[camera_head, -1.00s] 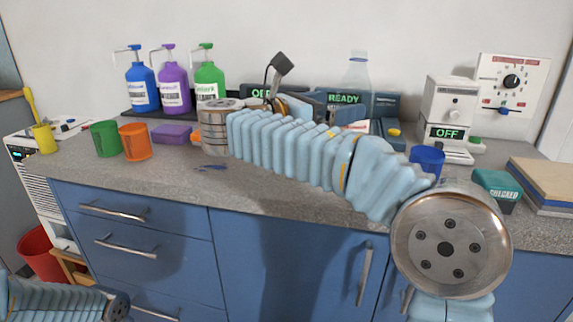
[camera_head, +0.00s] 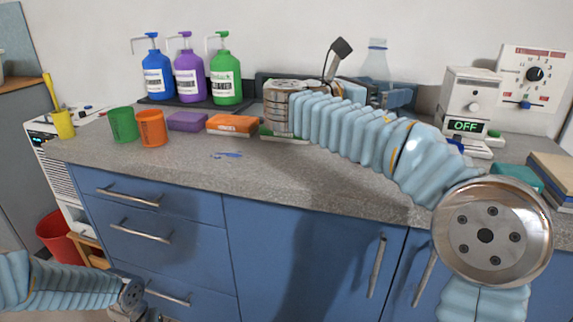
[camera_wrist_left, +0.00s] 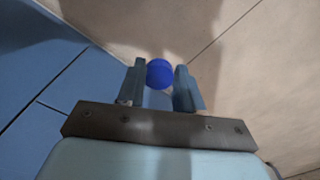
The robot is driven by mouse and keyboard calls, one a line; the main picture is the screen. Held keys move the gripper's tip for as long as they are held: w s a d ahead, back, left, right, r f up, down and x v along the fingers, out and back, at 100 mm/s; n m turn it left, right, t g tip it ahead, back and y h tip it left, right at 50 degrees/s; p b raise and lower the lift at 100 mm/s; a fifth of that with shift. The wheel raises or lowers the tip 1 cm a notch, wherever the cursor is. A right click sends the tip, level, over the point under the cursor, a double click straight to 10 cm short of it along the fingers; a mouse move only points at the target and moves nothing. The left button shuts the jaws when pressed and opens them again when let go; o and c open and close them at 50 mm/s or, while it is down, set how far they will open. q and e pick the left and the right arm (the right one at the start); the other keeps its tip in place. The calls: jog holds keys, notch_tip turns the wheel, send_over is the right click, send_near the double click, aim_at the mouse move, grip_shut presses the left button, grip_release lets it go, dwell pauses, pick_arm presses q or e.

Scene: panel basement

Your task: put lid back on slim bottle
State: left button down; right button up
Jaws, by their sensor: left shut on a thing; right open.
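The slim clear bottle (camera_head: 376,64) stands upright at the back of the counter with no lid seen on its neck; its lower part is hidden. My right gripper (camera_head: 400,96) is open in front of the bottle's lower part, partly hidden behind my own arm. Whether its fingers straddle the bottle, I cannot tell. My left gripper (camera_wrist_left: 158,80) is shut on a round blue thing (camera_wrist_left: 159,72), seemingly the lid, low in front of the cabinets. In the head view only part of my left wrist shows at the bottom left, and the lid is hidden.
Blue, purple and green pump bottles (camera_head: 188,75) stand at the back left. Green and orange cups (camera_head: 151,128), a purple block and an orange block (camera_head: 234,125) are nearby. A white device (camera_head: 468,102) reads OFF at right. The left front counter (camera_head: 190,165) is mostly clear.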

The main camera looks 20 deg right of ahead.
jog(key=shift+d, duration=0.1)
jog(key=c, duration=1.1)
jog(key=shift+r, duration=0.15)
